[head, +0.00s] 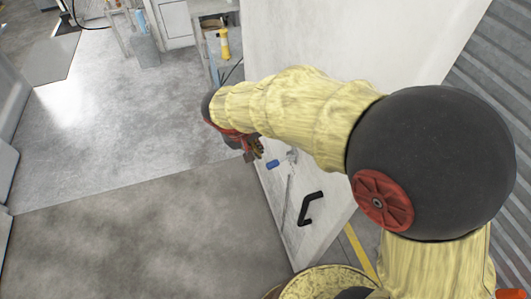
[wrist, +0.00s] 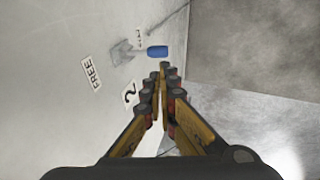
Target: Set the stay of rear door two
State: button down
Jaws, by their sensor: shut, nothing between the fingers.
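The white door (head: 335,90) stands on the right in the head view, with a black handle (head: 310,208). The stay lever on it has a blue grip (head: 273,164) and a grey bracket. In the wrist view the blue grip (wrist: 157,51) sticks out toward the door's edge, and the bracket (wrist: 122,52) lies to its left. A "FREE" label (wrist: 91,73) and a "2" label (wrist: 130,94) are on the door. My gripper (head: 258,150) is shut and empty. In the wrist view its fingertips (wrist: 163,68) are just below the blue grip; I cannot tell whether they touch.
A thin rod (head: 287,200) runs along the door from the bracket. A cart with a yellow bottle (head: 224,43) stands beyond the door. Grey floor (head: 120,130) to the left is clear. A corrugated wall (head: 505,70) is at the right.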

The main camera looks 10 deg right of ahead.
aim_at(269, 165)
jog(key=b+x, duration=0.1)
jog(key=x, duration=1.2)
jog(key=shift+f+b, duration=0.15)
jog(key=shift+b, duration=0.2)
jog(key=f+b, duration=0.1)
jog(key=b, duration=0.1)
jog(key=shift+f+b, duration=0.35)
jog(key=shift+r, duration=0.25)
